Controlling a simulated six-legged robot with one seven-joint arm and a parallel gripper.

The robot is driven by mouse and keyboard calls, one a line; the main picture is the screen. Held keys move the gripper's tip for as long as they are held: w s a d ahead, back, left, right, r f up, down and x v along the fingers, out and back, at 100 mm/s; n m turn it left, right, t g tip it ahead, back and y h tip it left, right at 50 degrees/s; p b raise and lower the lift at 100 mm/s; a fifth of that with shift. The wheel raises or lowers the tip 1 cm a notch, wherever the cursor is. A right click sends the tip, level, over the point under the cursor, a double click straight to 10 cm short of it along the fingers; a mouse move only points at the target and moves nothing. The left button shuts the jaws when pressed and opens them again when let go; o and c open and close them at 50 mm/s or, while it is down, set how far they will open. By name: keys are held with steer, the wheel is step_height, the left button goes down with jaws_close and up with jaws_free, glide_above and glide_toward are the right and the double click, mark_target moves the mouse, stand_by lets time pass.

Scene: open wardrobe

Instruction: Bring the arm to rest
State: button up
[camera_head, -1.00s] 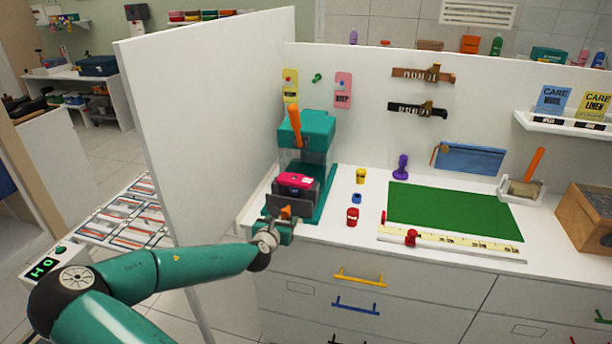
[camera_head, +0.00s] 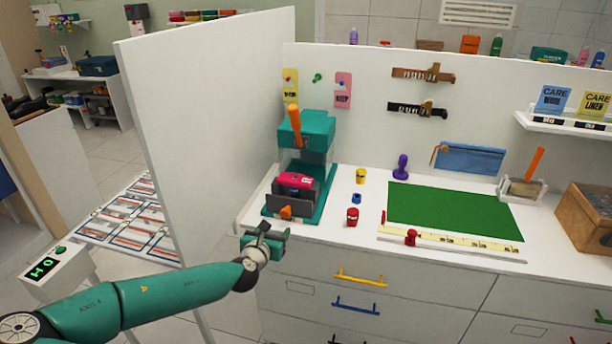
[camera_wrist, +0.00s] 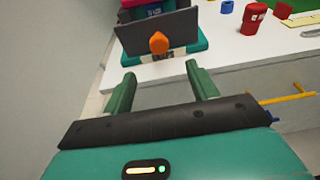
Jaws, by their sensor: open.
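My gripper (camera_head: 264,240) is at the front left edge of the white counter, in front of the green press. In the wrist view my gripper (camera_wrist: 162,92) shows two green fingers spread apart with nothing between them. The green press (camera_head: 306,150) has an orange lever and stands on the counter by the partition. A pink and dark block (camera_head: 296,184) sits in the press. An orange knob (camera_head: 286,212) is at its front; in the wrist view the knob (camera_wrist: 158,43) is beyond the fingertips, apart from them.
A white partition (camera_head: 215,120) rises left of the counter. A yellow pot (camera_head: 361,175), a blue pot (camera_head: 356,198) and a red pot (camera_head: 352,216) stand right of the press, beside a green mat (camera_head: 450,210). Drawer handles, including a yellow one (camera_head: 360,279), stick out below.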

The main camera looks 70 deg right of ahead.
steer(key=shift+a, duration=0.15)
stand_by(0.5)
steer(key=w+a+f+m+y, duration=0.2)
steer(key=a+f+m+y, duration=0.25)
steer(key=a, duration=0.35)
steer(key=w+a+f+m+y, duration=0.2)
steer(key=a+f+m+y, duration=0.25)
steer(key=a+m, duration=0.2)
steer(key=w+a+r+m+t+y, duration=0.1)
steer(key=w+a+r+m+y, duration=0.15)
steer(key=a, duration=0.45)
steer(key=w+a+r+m+y, duration=0.15)
steer(key=a+r, duration=0.25)
steer(key=a, duration=0.4)
steer(key=s+a+r+m, duration=0.1)
steer(key=s+a+r, duration=0.2)
steer(key=a+r, duration=0.2)
steer(key=s+a+r+m+t+y, duration=0.1)
steer(key=s+a+r, duration=0.3)
steer(key=r, duration=0.5)
steer(key=s+a+r+m+t+y, duration=0.1)
steer(key=s+a+r+m, duration=0.1)
steer(key=a+r, duration=0.5)
steer(key=shift+s+a+m, duration=0.15)
steer(key=shift+s+m, duration=0.25)
steer(key=shift+s, duration=0.45)
